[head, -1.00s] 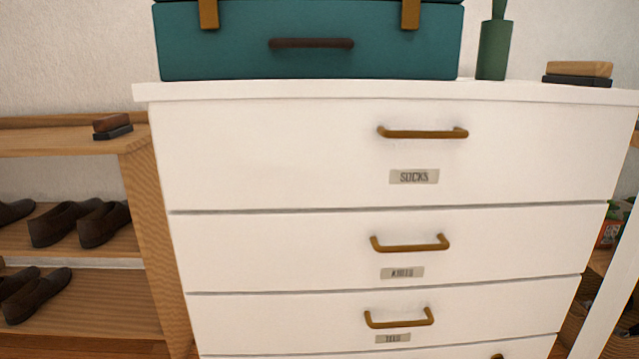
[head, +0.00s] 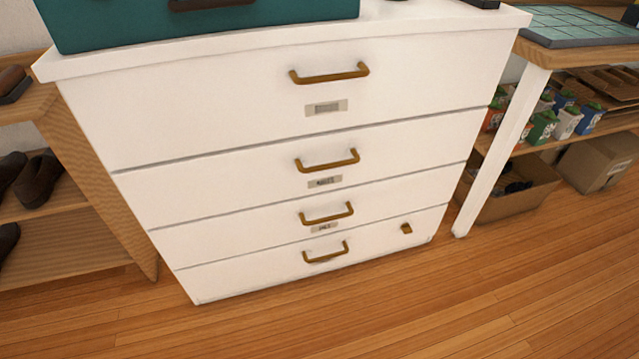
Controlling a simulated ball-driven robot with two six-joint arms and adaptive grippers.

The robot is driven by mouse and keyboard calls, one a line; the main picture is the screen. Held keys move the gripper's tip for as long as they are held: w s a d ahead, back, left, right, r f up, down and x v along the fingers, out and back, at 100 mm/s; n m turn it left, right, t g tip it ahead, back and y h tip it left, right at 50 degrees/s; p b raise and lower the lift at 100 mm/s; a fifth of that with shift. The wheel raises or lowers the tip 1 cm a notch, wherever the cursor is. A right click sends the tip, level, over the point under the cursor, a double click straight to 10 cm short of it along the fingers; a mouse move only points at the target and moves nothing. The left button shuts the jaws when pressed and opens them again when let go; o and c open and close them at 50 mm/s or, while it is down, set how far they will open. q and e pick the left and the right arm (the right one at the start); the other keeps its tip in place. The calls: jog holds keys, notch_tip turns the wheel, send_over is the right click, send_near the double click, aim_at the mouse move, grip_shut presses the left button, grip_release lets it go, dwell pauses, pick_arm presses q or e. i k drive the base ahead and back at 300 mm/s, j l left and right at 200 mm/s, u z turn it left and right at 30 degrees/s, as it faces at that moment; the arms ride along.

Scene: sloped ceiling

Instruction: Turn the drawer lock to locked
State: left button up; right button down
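A white chest of drawers (head: 215,135) stands in the middle of the head view, with several drawers that all look shut. Each drawer has a brass bar handle. The bottom drawer (head: 240,272) has a handle (head: 326,253) and, to its right, a small brass lock knob (head: 406,229). The knob is too small to tell which way it is set. Neither of my grippers shows in this view.
A teal case (head: 130,22) sits on the chest. A wooden shoe shelf (head: 75,245) stands close at the left. The wooden floor (head: 400,310) in front is clear.

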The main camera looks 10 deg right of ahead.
aim_at(406, 229)
jog(key=z, duration=1.15)
